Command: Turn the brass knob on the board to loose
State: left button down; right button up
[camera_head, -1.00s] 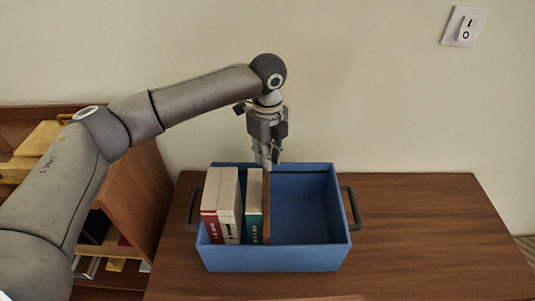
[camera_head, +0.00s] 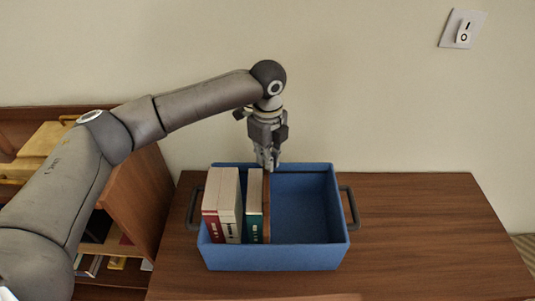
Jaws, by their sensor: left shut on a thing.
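No brass knob or board shows in the head view. My left gripper (camera_head: 267,162) points down over the back of the blue crate (camera_head: 280,258). It is shut on the upper end of a thin brown book (camera_head: 266,222), which stands upright in the crate against a green-and-white book (camera_head: 254,218). The fingertips are small here and partly merge with the book's top edge. My right gripper is not in view.
A thick red-and-white pair of books (camera_head: 222,215) stands at the crate's left. The crate's right half is empty. The wooden top (camera_head: 430,230) is clear to the right. A wall switch (camera_head: 463,29) is at upper right, a bookshelf (camera_head: 135,200) at left.

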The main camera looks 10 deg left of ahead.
pick_arm(q)
jog(key=n+p, duration=0.1)
jog(key=p, duration=0.1)
jog(key=n+p, duration=0.2)
jog(key=p, duration=0.1)
jog(key=n+p, duration=0.2)
jog(key=shift+w+r, duration=0.1)
jog(key=shift+r, duration=0.25)
jog(key=shift+w+f+n+p, duration=0.1)
jog(key=shift+f+n+p, duration=0.1)
jog(key=shift+n+p, duration=1.6)
jog(key=c, duration=1.9)
grip_release()
jog(key=shift+r, duration=0.1)
notch_tip(320, 180, up, 12)
jog(key=shift+f, duration=0.2)
